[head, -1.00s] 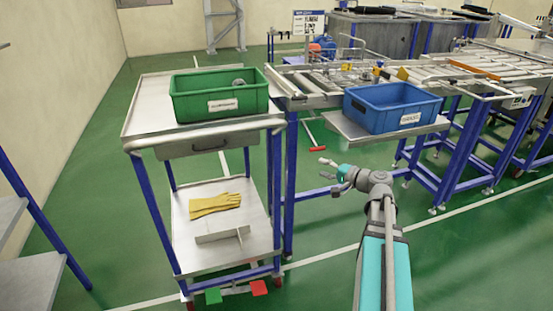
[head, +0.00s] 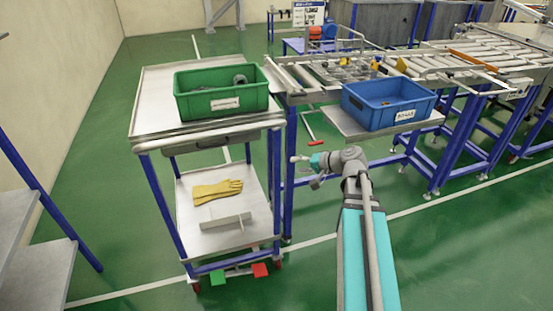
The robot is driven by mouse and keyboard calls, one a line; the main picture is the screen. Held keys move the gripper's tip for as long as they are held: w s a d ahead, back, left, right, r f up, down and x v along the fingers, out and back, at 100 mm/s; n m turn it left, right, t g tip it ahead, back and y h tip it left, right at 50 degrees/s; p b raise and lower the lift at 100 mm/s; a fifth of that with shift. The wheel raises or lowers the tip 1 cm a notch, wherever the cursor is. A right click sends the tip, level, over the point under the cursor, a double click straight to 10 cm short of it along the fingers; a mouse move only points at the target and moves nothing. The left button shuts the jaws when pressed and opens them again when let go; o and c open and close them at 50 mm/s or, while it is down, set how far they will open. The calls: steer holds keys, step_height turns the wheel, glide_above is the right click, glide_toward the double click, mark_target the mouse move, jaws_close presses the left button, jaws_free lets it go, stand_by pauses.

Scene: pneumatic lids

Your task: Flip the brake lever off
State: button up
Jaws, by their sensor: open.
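Two small pedal-like tabs stick out at the foot of the blue-legged cart (head: 209,136). One is green (head: 217,276) and one is red (head: 261,270). They look like the brake lever parts, but which is on or off I cannot tell. My gripper (head: 301,163) is in front of the cart's right side, well above the tabs and to their right. It is open and empty, touching nothing that I can make out. Its fingers are small in this view.
A green bin (head: 222,107) stands on the cart top. Yellow gloves (head: 217,190) and a metal bracket (head: 226,222) lie on its lower shelf. A blue bin (head: 388,121) sits on a ledge by the roller conveyor (head: 440,62). Shelving (head: 36,275) is at left. Green floor in front is clear.

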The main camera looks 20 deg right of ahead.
steer(key=s+a+r+n+g+h+p, duration=0.4)
steer(key=s+a+r+g+p, duration=0.3)
steer(key=p, duration=1)
steer(key=s+a+r+n, duration=0.1)
steer(key=a, duration=0.2)
steer(key=shift+r+h, duration=0.35)
steer(key=shift+h, duration=0.05)
steer(key=shift+s+a+f, duration=0.1)
steer(key=s+h, duration=0.1)
steer(key=s+f+n+g+h, duration=0.1)
steer(key=s+a+g+h, duration=0.1)
steer(key=s+h, duration=0.1)
steer(key=shift+s+a+f+n, duration=0.1)
steer(key=shift+f+n, duration=0.05)
steer(key=shift+n, duration=0.25)
stand_by(0.7)
